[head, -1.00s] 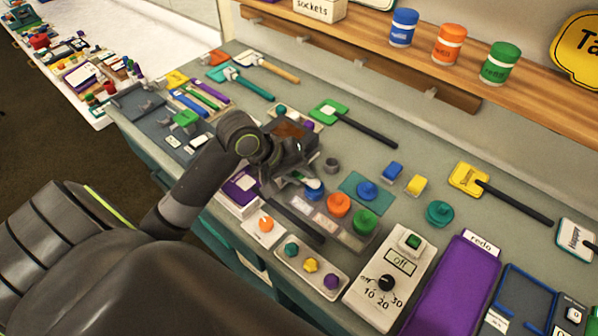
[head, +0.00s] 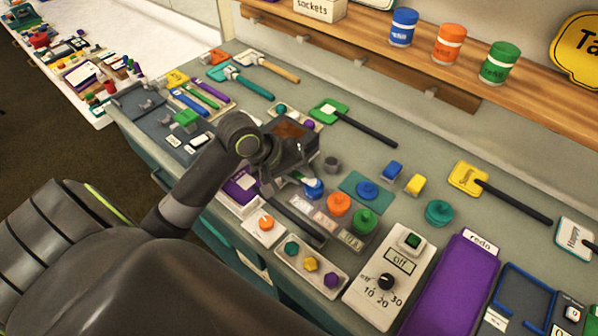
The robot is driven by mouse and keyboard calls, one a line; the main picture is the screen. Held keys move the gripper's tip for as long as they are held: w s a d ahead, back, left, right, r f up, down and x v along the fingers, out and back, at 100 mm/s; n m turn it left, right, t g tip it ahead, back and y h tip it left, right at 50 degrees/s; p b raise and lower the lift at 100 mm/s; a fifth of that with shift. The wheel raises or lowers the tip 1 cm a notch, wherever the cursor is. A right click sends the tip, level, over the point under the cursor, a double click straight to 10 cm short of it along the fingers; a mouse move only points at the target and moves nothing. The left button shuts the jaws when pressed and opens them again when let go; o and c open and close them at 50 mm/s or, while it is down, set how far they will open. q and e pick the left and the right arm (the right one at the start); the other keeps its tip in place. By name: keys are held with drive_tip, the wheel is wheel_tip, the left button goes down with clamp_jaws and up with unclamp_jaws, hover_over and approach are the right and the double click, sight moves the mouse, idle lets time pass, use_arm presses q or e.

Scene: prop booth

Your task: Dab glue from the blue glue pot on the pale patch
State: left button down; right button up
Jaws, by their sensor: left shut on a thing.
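The blue glue pot (head: 315,191) stands at the left end of a row with an orange pot (head: 339,204) and a green pot (head: 363,220). My left gripper (head: 297,180) is right beside the blue pot, at its left. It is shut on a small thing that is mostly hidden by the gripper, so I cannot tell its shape. A pale patch (head: 244,183) shows on a purple item left of the gripper, partly covered by my arm; I cannot tell whether it is the task's patch. My right gripper is not in view.
A blue knobbed piece (head: 368,189) sits on a teal mat (head: 350,180). Small blue and yellow blocks (head: 415,184) stand behind. A white switch box (head: 390,280) and a tray of coloured knobs (head: 311,264) lie in front.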

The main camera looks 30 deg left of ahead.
use_arm(q)
drive_tip(key=shift+s+f+p, duration=0.1)
drive_tip(key=shift+f+p, duration=0.05)
drive_tip(key=shift+p, duration=0.2)
idle(1.2)
wheel_tip(320, 180, up, 7)
drive_tip(key=p, duration=0.9)
drive_tip(key=shift+p, duration=0.3)
idle(0.6)
drive_tip(key=shift+d+b, duration=0.25)
drive_tip(key=shift+b, duration=0.35)
drive_tip(key=s+d+m+g+h+b, duration=0.2)
drive_tip(key=s+d+m+g+b, duration=0.2)
drive_tip(key=s+m+b, duration=0.3)
drive_tip(key=shift+d+m+h+b, duration=0.3)
drive_tip(key=shift+d+m+b, duration=0.2)
drive_tip(key=shift+d, duration=0.1)
